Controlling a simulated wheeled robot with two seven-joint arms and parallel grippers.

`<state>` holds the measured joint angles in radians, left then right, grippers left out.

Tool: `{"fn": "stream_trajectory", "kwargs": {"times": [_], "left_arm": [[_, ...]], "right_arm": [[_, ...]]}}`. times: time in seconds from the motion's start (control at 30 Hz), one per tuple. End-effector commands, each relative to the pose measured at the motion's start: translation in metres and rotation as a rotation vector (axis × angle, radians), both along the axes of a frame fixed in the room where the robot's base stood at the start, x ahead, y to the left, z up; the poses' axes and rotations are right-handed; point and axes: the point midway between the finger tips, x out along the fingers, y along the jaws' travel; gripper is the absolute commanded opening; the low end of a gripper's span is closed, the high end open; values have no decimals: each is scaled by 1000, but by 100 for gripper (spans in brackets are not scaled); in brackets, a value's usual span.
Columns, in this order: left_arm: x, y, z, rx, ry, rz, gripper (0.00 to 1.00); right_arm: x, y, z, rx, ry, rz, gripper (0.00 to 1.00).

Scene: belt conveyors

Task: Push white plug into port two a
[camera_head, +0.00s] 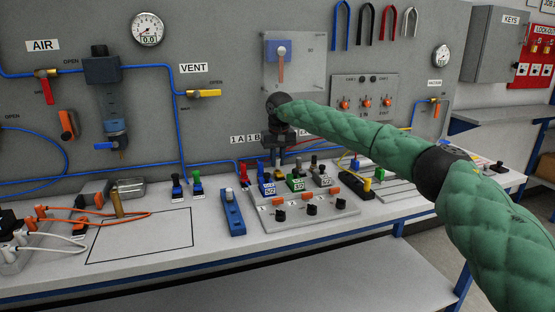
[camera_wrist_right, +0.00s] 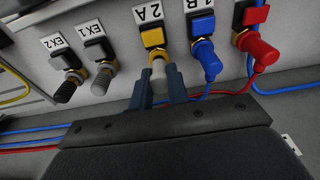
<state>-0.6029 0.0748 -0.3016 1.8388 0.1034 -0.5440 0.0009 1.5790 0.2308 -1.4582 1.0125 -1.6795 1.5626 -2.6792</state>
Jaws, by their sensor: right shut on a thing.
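The white plug (camera_wrist_right: 159,70) is between the fingers of my right gripper (camera_wrist_right: 161,88) in the right wrist view. The gripper is shut on it. The plug is lined up with the brass mouth of port 2A (camera_wrist_right: 153,38), the yellow fitting under the 2A label. Its end appears to meet the brass; I cannot tell how deep it sits. My left gripper is not in view.
In the wrist view a blue plug and hose (camera_wrist_right: 206,60) and a red one (camera_wrist_right: 256,50) sit close on the right. Silencers EX1 (camera_wrist_right: 101,62) and EX2 (camera_wrist_right: 68,80) are on the left.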

Motion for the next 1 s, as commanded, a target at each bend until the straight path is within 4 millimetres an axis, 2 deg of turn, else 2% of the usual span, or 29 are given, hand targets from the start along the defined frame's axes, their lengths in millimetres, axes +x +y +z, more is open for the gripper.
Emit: {"fn": "stream_trajectory", "kwargs": {"times": [1.0], "left_arm": [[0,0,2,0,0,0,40]], "right_arm": [[0,0,-6,0,0,0,0]]}}
